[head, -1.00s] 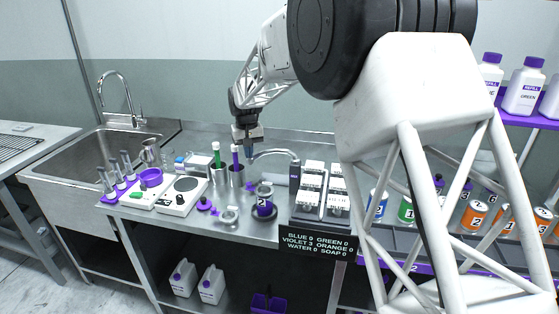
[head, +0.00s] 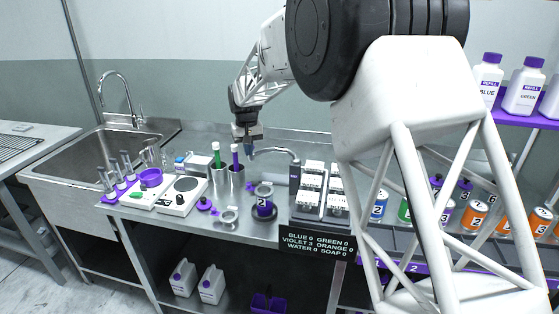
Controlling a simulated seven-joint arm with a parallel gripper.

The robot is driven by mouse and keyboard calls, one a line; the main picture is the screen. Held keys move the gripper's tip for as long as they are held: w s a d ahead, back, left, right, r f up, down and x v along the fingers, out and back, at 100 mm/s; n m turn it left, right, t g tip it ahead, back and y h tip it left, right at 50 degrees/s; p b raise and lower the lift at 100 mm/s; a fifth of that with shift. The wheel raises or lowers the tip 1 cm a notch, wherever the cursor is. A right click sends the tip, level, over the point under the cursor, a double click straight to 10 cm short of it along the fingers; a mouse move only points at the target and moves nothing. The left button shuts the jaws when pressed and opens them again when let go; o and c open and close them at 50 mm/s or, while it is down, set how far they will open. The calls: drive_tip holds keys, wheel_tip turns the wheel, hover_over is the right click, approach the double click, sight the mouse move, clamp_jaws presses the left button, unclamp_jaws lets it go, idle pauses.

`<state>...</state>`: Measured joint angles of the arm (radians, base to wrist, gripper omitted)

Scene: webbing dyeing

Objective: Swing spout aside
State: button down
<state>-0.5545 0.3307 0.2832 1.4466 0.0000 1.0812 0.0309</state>
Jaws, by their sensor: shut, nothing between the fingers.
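The spout (head: 274,151) is a grey curved metal pipe rising from the dispenser (head: 312,190) on the steel bench. Its free end points left and curves down. My gripper (head: 249,152) is shut and empty at the spout's left end. It points down just behind or beside the tip; I cannot tell whether they touch.
Two metal cylinders with a green and a purple handle (head: 228,178) stand left of my gripper. A hotplate (head: 181,196), a scale and a sink (head: 95,155) lie further left. Numbered cans (head: 473,217) stand on the right. A counter sign (head: 318,242) hangs at the front edge.

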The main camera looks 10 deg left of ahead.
wheel_tip(320, 180, up, 7)
drive_tip(key=s, duration=0.1)
drive_tip(key=shift+f, duration=0.15)
idle(0.8)
drive_tip(key=shift+d, duration=0.1)
drive_tip(key=s+d+r+m, duration=0.1)
drive_tip(key=s+d+r, duration=0.2)
drive_tip(key=s+d, duration=0.5)
drive_tip(key=s+d+r+m+t, duration=0.1)
drive_tip(key=s+d+r, duration=0.25)
drive_tip(key=d, duration=0.95)
drive_tip(key=s+d+r+m, duration=0.1)
drive_tip(key=s+d+r, duration=0.2)
drive_tip(key=s+d, duration=0.55)
drive_tip(key=s+d+f+m, duration=0.1)
drive_tip(key=s+d+f, duration=0.2)
drive_tip(key=s+d, duration=0.3)
drive_tip(key=s+d+f+m+t, duration=0.1)
drive_tip(key=s+d, duration=0.5)
drive_tip(key=s, duration=0.6)
drive_tip(key=s+d+f+m, duration=0.1)
drive_tip(key=s+d+f, duration=0.3)
drive_tip(key=s+d, duration=0.3)
drive_tip(key=s, duration=0.2)
drive_tip(key=shift+s+f+t, duration=0.3)
drive_tip(key=shift+f, duration=0.05)
